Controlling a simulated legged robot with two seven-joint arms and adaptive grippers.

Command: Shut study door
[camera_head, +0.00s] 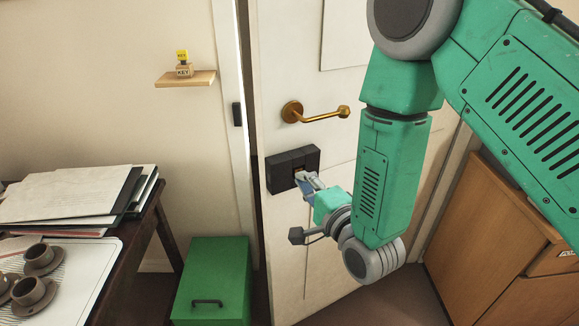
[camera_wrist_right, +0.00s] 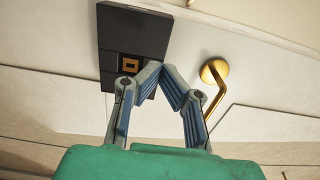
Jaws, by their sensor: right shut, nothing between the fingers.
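The white study door (camera_head: 287,232) stands in front of me, with a narrow dark gap between its left edge and the frame (camera_head: 233,150), so it looks slightly ajar. Its brass lever handle (camera_head: 320,115) is also in the wrist view (camera_wrist_right: 214,75). A black lock box (camera_head: 283,172) with a small orange square sits below the handle; the wrist view shows the box too (camera_wrist_right: 133,35). My right gripper (camera_head: 302,178) is shut and empty, its tips meeting in front of the box (camera_wrist_right: 164,68). I cannot tell whether they touch it. My left gripper is out of view.
A green cabinet (camera_head: 212,275) stands on the floor left of the door. A dark desk (camera_head: 140,232) with papers, a tray and cups is at the left. A small shelf (camera_head: 185,79) holds a key block. A wooden cabinet (camera_head: 490,240) is at the right.

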